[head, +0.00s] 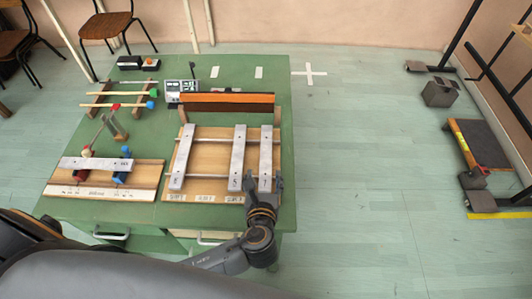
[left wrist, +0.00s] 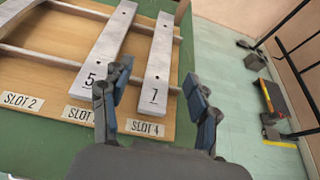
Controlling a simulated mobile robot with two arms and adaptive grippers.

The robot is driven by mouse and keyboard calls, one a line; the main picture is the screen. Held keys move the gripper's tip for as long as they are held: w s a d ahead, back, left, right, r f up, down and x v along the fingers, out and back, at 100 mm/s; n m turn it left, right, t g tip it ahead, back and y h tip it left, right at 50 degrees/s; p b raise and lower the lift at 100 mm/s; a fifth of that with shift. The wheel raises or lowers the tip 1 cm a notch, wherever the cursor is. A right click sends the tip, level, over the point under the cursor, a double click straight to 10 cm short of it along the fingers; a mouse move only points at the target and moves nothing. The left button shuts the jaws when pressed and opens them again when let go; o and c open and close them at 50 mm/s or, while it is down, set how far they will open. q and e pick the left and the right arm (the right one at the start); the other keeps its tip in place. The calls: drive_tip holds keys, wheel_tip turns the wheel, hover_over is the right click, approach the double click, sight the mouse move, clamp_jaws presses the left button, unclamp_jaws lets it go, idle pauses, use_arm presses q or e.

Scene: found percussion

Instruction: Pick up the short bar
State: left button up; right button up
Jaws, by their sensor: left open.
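Grey metal bars lie on a wooden frame (head: 210,147) on the green table. The right bar (head: 266,150), marked 1, also shows in the left wrist view (left wrist: 158,62). The middle bar (head: 238,155) is marked 5 and also shows there (left wrist: 106,47). A left bar (head: 182,160) lies apart from them. Another bar (head: 97,163) lies crosswise on a board at the left. I cannot tell which is the short bar. My left gripper (head: 264,179) is open and empty at the near end of bar 1. In the left wrist view its fingers (left wrist: 156,98) appear either side of that bar.
Slot labels (left wrist: 147,128) line the frame's near edge. Mallets with coloured heads (head: 125,98) lie at the back left of the table (head: 270,68).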

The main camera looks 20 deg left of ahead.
sight(266, 155)
use_arm(q)
drive_tip(key=x, duration=0.2)
drive_tip(key=shift+w+a+f, duration=0.1)
drive_tip(key=shift+w+f, duration=0.05)
drive_tip(key=shift+w, duration=0.2)
drive_tip(key=shift+w+a+f, duration=0.1)
drive_tip(key=shift+w+f, duration=0.05)
drive_tip(key=shift+w, duration=0.15)
drive_tip(key=shift+w+f, duration=0.1)
drive_tip(key=shift+w, duration=0.15)
drive_tip(key=x, duration=0.4)
drive_tip(key=shift+w+f, duration=0.2)
drive_tip(key=shift+w, duration=0.2)
drive_tip(key=shift+c, duration=0.9)
drive_tip(key=c, duration=0.3)
clamp_jaws()
use_arm(e)
drive_tip(key=shift+d+r, duration=0.15)
drive_tip(key=shift+r, duration=0.1)
